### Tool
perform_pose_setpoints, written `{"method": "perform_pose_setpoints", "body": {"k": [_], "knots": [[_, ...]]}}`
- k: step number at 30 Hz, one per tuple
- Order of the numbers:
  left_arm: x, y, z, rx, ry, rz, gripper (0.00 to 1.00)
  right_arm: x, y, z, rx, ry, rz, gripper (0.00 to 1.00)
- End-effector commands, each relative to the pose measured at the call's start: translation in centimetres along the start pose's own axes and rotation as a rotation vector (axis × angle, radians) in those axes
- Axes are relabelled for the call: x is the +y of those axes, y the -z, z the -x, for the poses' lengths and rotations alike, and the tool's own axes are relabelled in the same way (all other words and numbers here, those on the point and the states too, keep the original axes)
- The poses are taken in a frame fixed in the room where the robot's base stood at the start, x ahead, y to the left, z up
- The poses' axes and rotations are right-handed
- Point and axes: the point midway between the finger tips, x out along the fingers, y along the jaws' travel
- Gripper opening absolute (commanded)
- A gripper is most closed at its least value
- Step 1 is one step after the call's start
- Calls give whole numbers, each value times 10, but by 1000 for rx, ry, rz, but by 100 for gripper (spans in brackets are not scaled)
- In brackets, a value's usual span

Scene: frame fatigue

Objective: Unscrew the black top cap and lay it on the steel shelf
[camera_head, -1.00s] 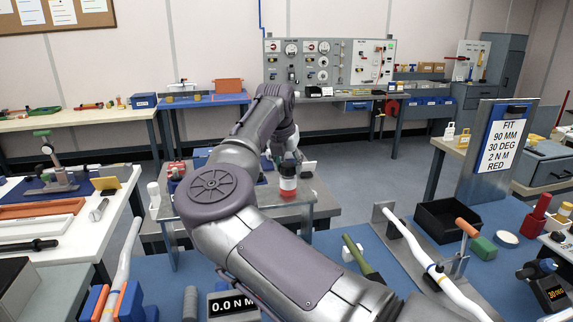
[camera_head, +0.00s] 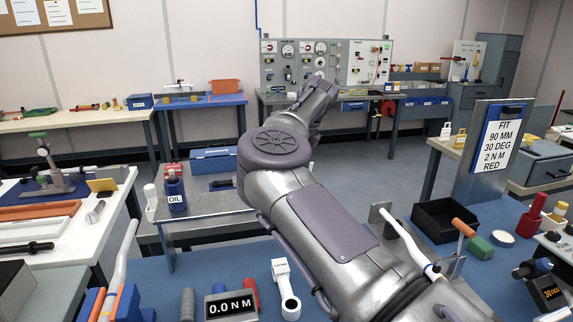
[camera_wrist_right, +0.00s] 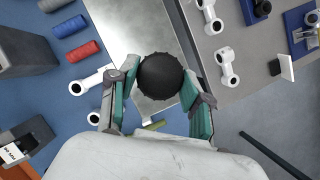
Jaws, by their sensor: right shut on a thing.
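In the right wrist view my right gripper (camera_wrist_right: 160,85) is shut on a round black cap (camera_wrist_right: 161,70) with a ribbed edge, held between its green pads. The cap hides whatever is directly beneath it, so I cannot tell whether it is attached to anything. A bare steel surface (camera_wrist_right: 125,25), seemingly the steel shelf, shows behind the cap. In the head view a steel-topped shelf (camera_head: 215,204) stands left of my right arm. That arm hides its own gripper and the cap there. My left gripper is in neither view.
On the shelf are a blue OIL bottle (camera_head: 175,193) and a blue box (camera_head: 213,160). The blue bench has a torque display (camera_head: 231,304), a white link (camera_head: 285,288) and a black bin (camera_head: 446,220). In the wrist view, red (camera_wrist_right: 84,52) and blue (camera_wrist_right: 70,27) cylinders lie nearby.

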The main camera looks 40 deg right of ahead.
Motion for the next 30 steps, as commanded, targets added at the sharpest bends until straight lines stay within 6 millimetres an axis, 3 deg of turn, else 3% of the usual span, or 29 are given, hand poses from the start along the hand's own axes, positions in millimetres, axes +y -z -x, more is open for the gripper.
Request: {"method": "perform_pose_setpoints", "body": {"k": [30], "knots": [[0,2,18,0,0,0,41,0,-17,38,1,1,-1,16]]}}
